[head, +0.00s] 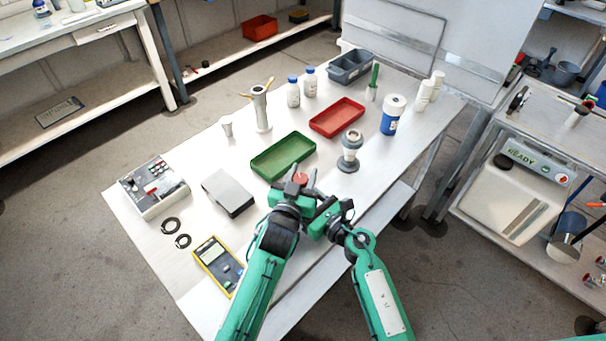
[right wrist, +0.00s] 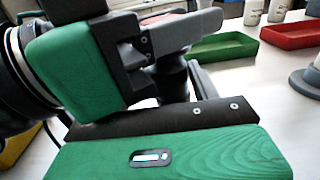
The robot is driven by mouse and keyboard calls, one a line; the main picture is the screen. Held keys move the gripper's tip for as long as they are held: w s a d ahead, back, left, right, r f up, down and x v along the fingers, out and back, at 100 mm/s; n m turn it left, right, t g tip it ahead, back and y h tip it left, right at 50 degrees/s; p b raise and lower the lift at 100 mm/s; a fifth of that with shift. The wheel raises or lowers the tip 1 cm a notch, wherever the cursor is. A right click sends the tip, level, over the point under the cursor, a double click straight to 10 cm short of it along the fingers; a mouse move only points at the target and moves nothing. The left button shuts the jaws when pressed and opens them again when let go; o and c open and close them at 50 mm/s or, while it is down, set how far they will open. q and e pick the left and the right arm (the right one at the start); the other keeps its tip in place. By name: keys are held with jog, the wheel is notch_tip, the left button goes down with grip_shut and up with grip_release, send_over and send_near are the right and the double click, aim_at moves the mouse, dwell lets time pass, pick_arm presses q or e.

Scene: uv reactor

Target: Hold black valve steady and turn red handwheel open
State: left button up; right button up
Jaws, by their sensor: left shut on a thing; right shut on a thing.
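The red handwheel (head: 300,179) shows as a small red disc between the fingers of my left gripper (head: 301,182), near the table's front edge. My left gripper is shut on it; in the right wrist view its grey fingers (right wrist: 180,32) reach across the top of the black valve (right wrist: 173,82). My right gripper (head: 322,206) is lower and just to the right, shut on the black valve's body. The valve is mostly hidden by both grippers in the head view.
A green tray (head: 283,171) lies just behind my grippers, with a red tray (head: 337,132) farther back. A grey box (head: 228,205) and a yellow multimeter (head: 212,252) lie to the left. A grey-white flanged part (head: 350,164) stands to the right.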

pick_arm(q)
jog(key=shift+r, duration=0.1)
dwell(0.3)
jog(key=o, duration=1)
jog(key=v, duration=1.2)
